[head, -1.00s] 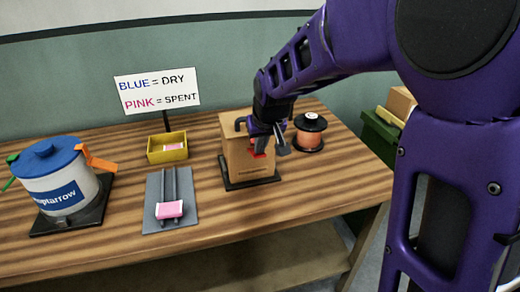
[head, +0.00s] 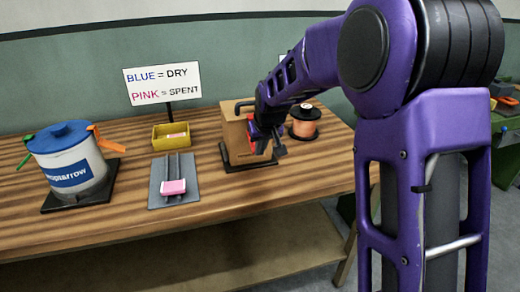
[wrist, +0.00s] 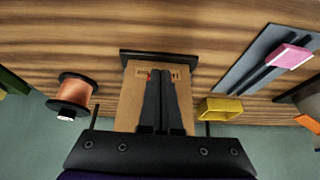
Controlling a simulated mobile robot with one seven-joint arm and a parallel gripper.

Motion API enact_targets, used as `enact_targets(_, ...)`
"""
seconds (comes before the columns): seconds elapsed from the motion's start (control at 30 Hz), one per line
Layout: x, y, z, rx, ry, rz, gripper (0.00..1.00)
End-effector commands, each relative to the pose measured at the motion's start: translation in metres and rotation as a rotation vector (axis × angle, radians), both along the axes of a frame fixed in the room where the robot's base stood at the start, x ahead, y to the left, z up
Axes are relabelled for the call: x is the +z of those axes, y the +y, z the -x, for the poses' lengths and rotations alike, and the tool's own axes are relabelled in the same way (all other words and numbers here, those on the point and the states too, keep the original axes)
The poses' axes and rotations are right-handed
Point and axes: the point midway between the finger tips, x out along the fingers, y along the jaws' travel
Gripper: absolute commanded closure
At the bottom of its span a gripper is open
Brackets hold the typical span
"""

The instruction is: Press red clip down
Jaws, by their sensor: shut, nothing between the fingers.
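The red clip (head: 253,131) shows as small red patches on the tan box (head: 233,135), partly hidden by my gripper. In the wrist view only a sliver of red (wrist: 149,75) shows beside the fingers. My gripper (head: 279,149) is at the right side of the box in the head view, with its fingers together and empty. In the wrist view the shut fingers (wrist: 162,78) lie over the box. I cannot tell whether they touch the clip, or how far down the clip is.
A copper spool (head: 304,122) stands close right of the box. A yellow tray (head: 171,137) and a grey rail plate with a pink block (head: 173,187) are to the left. A blue-lidded drum (head: 68,160) with orange and green clips stands far left. The table front is clear.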

Motion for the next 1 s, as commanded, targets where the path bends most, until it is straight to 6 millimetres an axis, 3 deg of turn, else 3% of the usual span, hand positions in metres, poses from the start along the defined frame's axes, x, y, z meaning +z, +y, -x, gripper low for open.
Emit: enact_targets(1.0,0.021,0.0,0.001,0.0,0.0,0.0,1.0)
